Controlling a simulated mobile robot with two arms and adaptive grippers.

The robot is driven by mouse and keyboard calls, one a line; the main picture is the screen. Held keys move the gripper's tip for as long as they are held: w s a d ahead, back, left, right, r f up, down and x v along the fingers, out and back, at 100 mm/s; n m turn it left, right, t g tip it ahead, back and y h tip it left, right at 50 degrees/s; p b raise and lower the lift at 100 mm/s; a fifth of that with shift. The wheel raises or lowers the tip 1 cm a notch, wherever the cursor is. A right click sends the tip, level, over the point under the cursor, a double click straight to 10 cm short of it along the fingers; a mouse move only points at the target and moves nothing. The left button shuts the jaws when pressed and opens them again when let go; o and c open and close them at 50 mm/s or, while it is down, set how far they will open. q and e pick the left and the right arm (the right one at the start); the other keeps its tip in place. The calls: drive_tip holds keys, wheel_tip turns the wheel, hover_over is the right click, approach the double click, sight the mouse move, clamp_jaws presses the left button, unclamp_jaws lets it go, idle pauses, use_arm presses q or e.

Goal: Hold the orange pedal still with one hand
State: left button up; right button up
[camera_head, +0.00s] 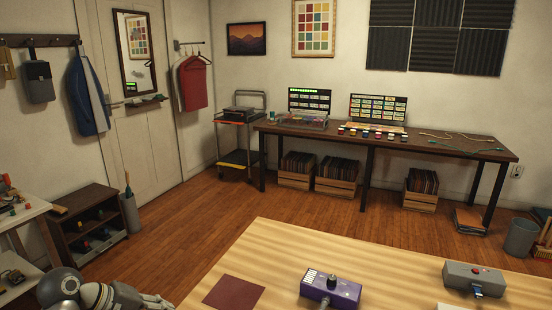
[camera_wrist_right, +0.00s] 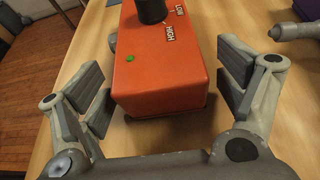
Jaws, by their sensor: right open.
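The orange pedal (camera_wrist_right: 160,72) sits on the wooden table in the right wrist view. It has a black knob, LOW and HIGH labels and a small green light. My right gripper (camera_wrist_right: 163,75) is open, with one finger on each side of the pedal's near end. Gaps show between the fingers and the pedal's sides. The orange pedal is not in the head view. A grey arm of mine (camera_head: 100,292) shows at the lower left edge of the head view; its jaws cannot be made out.
On the table (camera_head: 380,270) are a purple pedal (camera_head: 330,288), a grey pedal (camera_head: 474,278) and a dark red square (camera_head: 234,293). A grey rounded part (camera_wrist_right: 285,30) lies right of the orange pedal in the wrist view. A long dark desk (camera_head: 440,145) stands at the back wall.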

drive_tip(key=v, duration=1.1)
drive_tip(key=shift+r, duration=0.1)
wheel_tip(320, 180, up, 10)
drive_tip(key=p, duration=0.5)
